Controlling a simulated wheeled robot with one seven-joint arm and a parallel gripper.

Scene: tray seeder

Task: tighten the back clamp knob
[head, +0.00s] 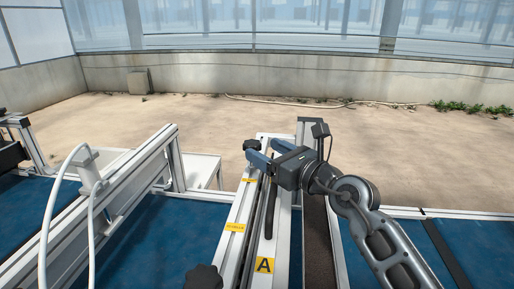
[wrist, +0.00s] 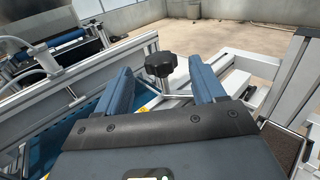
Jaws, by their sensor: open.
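The back clamp knob (head: 251,144) is black and lobed, at the far end of the pale metal rail. In the wrist view the knob (wrist: 161,65) stands on a short stem between the two blue fingers as seen, at about tip level or just beyond. My gripper (head: 263,152) has its blue fingers spread near the knob; in the wrist view the open gripper (wrist: 160,76) shows a gap on both sides of the knob. No contact is visible. A front black knob (head: 204,278) sits at the near end of the rail.
A long dark handle or slot (head: 271,210) runs along the rail beside a yellow "A" label (head: 264,265). A raised metal side frame (head: 120,200) stands to the left over the blue belt (head: 185,222). Open concrete floor (head: 200,115) lies beyond.

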